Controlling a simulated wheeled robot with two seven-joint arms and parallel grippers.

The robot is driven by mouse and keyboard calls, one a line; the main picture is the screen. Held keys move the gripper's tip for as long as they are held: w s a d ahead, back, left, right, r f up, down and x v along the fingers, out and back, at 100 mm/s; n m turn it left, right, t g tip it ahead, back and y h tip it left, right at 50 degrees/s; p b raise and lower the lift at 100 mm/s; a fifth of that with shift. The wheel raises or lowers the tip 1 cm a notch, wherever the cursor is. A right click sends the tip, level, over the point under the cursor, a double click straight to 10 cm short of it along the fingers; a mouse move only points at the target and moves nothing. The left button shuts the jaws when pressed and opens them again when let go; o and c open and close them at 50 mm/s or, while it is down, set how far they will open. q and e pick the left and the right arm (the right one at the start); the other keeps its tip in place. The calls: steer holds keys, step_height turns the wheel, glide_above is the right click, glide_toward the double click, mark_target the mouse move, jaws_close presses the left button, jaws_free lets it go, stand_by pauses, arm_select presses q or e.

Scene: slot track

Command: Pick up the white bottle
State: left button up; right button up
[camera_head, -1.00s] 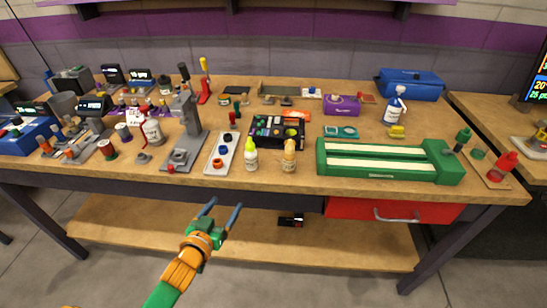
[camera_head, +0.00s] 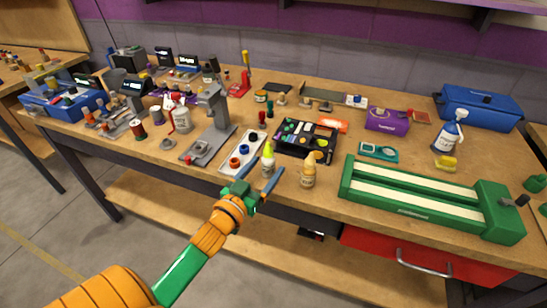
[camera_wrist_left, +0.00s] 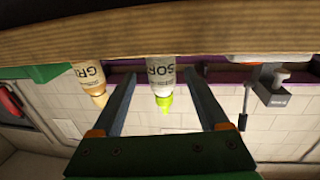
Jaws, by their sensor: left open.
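The white bottle (camera_head: 268,162) with a yellow-green tip stands upright near the front edge of the workbench. In the left wrist view the white bottle (camera_wrist_left: 160,70) appears upside down, with dark lettering on its label. My left gripper (camera_head: 268,168) is open and empty, coming from the front, its fingers pointing at the bottle. In the wrist view the fingertips of my left gripper (camera_wrist_left: 160,82) appear on either side of the bottle; whether they reach around it or stop short, I cannot tell. My right gripper is not in view.
A white tray (camera_head: 232,165) with coloured rings lies to the left, and a black organizer (camera_head: 325,140) behind. A long green fixture (camera_head: 420,198) fills the right front. A grey stand (camera_head: 212,125) rises further left.

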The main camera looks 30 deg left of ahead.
mark_target(274, 156)
arm_select(q)
steer(key=w, duration=0.5)
steer(key=shift+w+a, duration=0.1)
steer(key=shift+a, duration=0.3)
steer(key=shift+w, duration=0.35)
steer(key=shift+s, duration=0.15)
steer(key=c, duration=0.3)
jaws_close()
